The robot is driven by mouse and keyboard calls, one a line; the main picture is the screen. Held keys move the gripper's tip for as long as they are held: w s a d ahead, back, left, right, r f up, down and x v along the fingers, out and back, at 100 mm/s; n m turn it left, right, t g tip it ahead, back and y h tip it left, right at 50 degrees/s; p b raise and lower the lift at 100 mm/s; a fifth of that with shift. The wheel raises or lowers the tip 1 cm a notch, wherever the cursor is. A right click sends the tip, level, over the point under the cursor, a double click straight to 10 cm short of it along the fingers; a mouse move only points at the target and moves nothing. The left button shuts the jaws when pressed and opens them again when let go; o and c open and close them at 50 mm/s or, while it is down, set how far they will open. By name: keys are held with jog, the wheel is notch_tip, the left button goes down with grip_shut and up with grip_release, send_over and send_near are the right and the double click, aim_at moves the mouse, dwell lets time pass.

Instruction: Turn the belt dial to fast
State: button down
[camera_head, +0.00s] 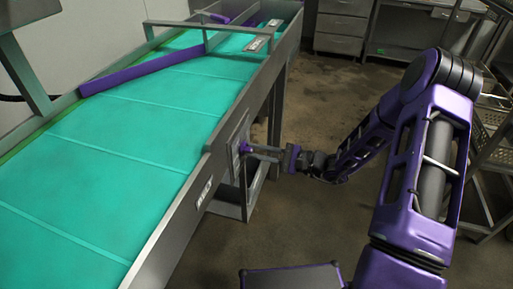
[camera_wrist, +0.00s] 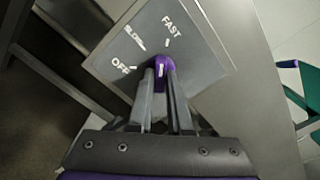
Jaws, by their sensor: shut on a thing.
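The purple belt dial (camera_wrist: 165,61) sits on a grey panel (camera_wrist: 112,66) marked OFF, SLOW and FAST. In the wrist view, OFF is at the left, SLOW at the upper left and FAST at the upper right. My gripper (camera_wrist: 161,78) is shut on the dial, one finger on each side. A short white mark shows on the dial between the fingers, roughly upright in the picture; the setting it points to is hard to tell. In the head view the dial (camera_head: 245,148) is on the conveyor's side, with my gripper (camera_head: 256,151) reaching it from the right.
The conveyor (camera_head: 150,125) has a teal belt with a purple guide bar (camera_head: 140,74) across it. Its metal side rail runs just above the dial. A wire rack (camera_head: 492,150) stands at the right, and drawers (camera_head: 342,25) stand at the back. The floor between is clear.

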jog(key=shift+m+p, duration=0.3)
jog(key=shift+m, duration=0.6)
jog(key=c, duration=0.8)
grip_release()
jog(key=shift+c, duration=0.2)
jog(key=shift+d, duration=0.15)
jog(key=v, duration=1.7)
jog(key=shift+s+d+f, duration=0.1)
jog(key=shift+s, duration=0.05)
